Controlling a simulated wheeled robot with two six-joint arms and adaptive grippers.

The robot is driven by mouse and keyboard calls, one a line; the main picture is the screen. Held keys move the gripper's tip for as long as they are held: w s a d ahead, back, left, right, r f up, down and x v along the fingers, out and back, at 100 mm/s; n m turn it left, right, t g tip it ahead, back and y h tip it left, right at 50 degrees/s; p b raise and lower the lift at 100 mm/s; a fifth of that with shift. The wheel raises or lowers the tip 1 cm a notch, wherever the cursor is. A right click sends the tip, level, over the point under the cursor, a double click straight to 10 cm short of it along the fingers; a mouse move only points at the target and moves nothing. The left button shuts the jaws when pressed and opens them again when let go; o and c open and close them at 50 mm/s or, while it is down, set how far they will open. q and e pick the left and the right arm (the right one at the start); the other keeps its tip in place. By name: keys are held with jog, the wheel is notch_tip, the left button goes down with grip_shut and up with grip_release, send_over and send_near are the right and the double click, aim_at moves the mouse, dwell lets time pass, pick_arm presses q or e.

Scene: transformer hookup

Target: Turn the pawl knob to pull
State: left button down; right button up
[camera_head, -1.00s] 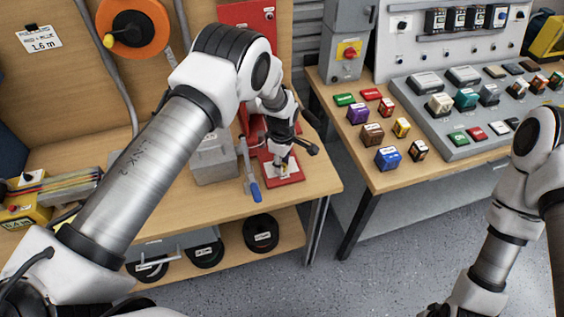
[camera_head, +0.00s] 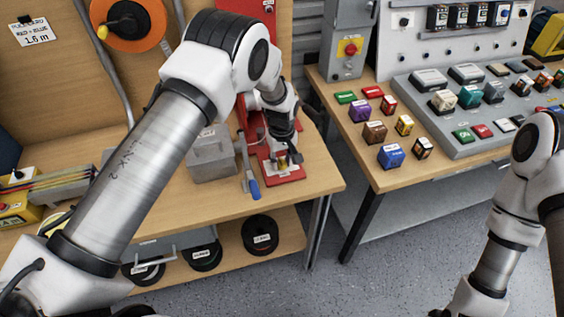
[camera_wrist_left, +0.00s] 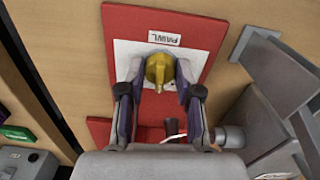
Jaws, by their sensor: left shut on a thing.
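The yellow pawl knob (camera_wrist_left: 158,68) stands on a white plate on a red base (camera_wrist_left: 200,25), under a label reading PAWL (camera_wrist_left: 164,38). In the left wrist view its pointed end faces down the picture. My left gripper (camera_wrist_left: 158,82) is shut on the knob, with one finger on each side. In the head view my left gripper (camera_head: 284,160) reaches down to the red base (camera_head: 290,180) near the bench's right end, and the knob is mostly hidden there. My right arm shows at the right edge, but its gripper is out of view.
A blue-handled lever (camera_head: 252,184) and a grey box (camera_head: 210,158) stand just left of the red base. A second table (camera_head: 400,182) with several coloured blocks and a grey panel lies to the right, across a gap. Cable spools (camera_head: 260,236) sit on the shelf below.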

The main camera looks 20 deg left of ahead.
aim_at(282, 160)
pick_arm(q)
jog(key=m, duration=0.2)
jog(key=m+b, duration=0.1)
jog(key=m, duration=0.1)
jog(key=shift+s+f+m, duration=0.15)
jog(key=shift+f+m, duration=0.05)
jog(key=shift+m, duration=0.1)
jog(key=m, duration=0.5)
jog(key=shift+m, duration=0.3)
jog(key=c, duration=0.8)
grip_release()
jog(key=shift+o, duration=0.2)
jog(key=shift+w, duration=0.2)
notch_tip(282, 160, up, 12)
